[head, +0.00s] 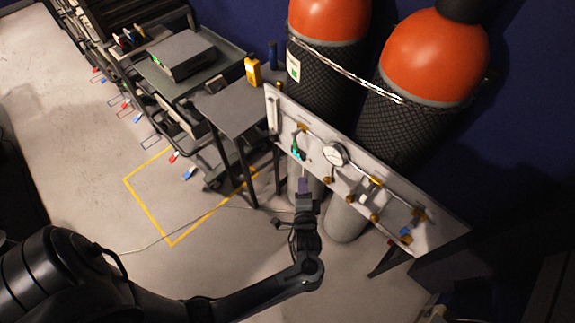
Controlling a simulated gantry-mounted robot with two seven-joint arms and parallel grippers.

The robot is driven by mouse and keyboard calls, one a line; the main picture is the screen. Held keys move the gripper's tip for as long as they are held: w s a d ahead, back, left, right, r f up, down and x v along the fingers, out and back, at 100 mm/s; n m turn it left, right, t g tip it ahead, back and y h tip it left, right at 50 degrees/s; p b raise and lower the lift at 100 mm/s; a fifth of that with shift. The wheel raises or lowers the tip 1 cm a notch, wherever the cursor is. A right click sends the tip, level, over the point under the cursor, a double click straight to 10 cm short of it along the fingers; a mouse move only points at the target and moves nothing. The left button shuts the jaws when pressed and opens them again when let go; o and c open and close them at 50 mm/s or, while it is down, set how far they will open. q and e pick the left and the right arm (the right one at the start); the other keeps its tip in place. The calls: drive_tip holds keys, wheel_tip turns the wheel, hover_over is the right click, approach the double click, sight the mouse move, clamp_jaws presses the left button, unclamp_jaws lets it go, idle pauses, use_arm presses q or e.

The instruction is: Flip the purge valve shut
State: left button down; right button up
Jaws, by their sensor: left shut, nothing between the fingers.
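A pale valve panel (350,176) stands at a slant in front of two gas cylinders. It carries a round white gauge (334,154), brass fittings, a green valve handle (298,153) at the left and a blue valve handle (405,232) at the lower right. No label is readable, so I cannot tell which handle is the purge valve. My left gripper (303,185) points up at the panel's left part, just below the green handle. It is shut and empty, and looks apart from the handle. My right gripper is not in view.
Two orange-topped cylinders (432,58) in black mesh stand behind the panel, with a chain across them. A small grey table (238,108) and a cart (180,53) stand to the left. A yellow floor outline (150,210) and a thin cable (185,228) lie on open floor.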

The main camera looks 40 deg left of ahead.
use_arm(q)
drive_tip(key=b+x, duration=0.4)
drive_tip(key=x, duration=1)
drive_tip(key=shift+f+b, duration=0.15)
drive_tip(key=shift+b, duration=0.25)
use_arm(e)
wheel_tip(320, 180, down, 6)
use_arm(q)
drive_tip(key=shift+s+a, duration=0.15)
drive_tip(key=shift+a, duration=0.05)
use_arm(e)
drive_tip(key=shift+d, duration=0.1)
